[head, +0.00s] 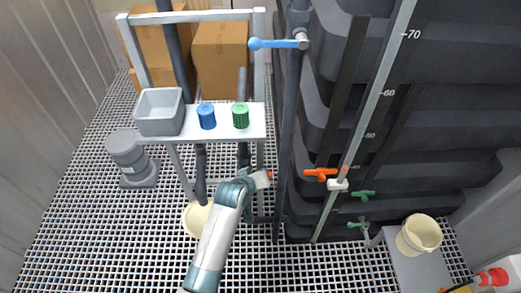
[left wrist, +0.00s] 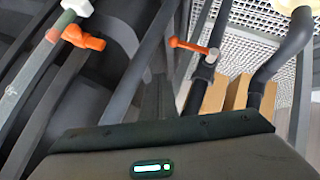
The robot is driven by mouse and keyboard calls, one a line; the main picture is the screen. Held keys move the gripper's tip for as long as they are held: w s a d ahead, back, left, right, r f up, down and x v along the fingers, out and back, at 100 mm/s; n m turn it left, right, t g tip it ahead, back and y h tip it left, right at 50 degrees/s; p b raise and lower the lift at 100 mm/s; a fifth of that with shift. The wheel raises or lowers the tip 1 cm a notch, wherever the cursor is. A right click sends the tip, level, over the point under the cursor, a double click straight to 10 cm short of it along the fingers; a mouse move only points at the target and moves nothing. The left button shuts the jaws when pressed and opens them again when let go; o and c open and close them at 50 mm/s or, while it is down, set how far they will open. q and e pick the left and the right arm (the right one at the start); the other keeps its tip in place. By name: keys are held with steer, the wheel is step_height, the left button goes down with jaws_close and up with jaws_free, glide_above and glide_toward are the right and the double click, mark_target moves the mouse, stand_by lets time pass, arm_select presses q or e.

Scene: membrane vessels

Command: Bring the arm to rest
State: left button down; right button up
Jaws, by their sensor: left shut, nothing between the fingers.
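My left arm reaches up from the bottom of the head view. Its gripper (head: 262,180) is at the far end, beside the dark upright pipes below the white shelf. It is shut and holds nothing that I can see. A small orange bit shows right at its tip. In the left wrist view a dark housing with a lit green indicator fills the bottom, and the fingertips cannot be made out. An orange valve handle (left wrist: 190,47) on a pipe shows ahead, apart from the housing. My right gripper is not in view.
A white shelf (head: 185,136) bears a grey bin (head: 160,112), a blue cap (head: 206,116) and a green cap (head: 240,115). A blue lever (head: 275,43) sticks out above. Dark tanks (head: 430,60) with an orange valve (head: 320,172) stand right. Grating floor (head: 90,220) lies open left.

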arm_select(q)
steer(key=s+a+f+m+g+y+b, duration=0.1)
steer(key=s+a+f, duration=0.3)
steer(key=s+f, duration=0.55)
steer(key=s+a+f+g+y+b, duration=0.15)
steer(key=s+a+f, duration=0.25)
steer(key=f, duration=1)
steer(key=s+a+f+m+g+b, duration=0.15)
steer(key=s+a+f, duration=0.35)
steer(key=f, duration=0.6)
steer(key=s+a+f+g+b, duration=0.1)
steer(key=s+a+f, duration=0.4)
steer(key=s, duration=0.7)
steer(key=s+a+f+m+g+y+b, duration=0.1)
steer(key=s+a+f, duration=0.4)
steer(key=s, duration=0.7)
steer(key=s+a+f+m+g+y+b, duration=0.1)
steer(key=s+a+f, duration=0.3)
steer(key=s+f, duration=0.4)
steer(key=s+g, duration=0.1)
steer(key=s, duration=0.4)
steer(key=shift+a+f, duration=0.2)
steer(key=shift+a, duration=0.2)
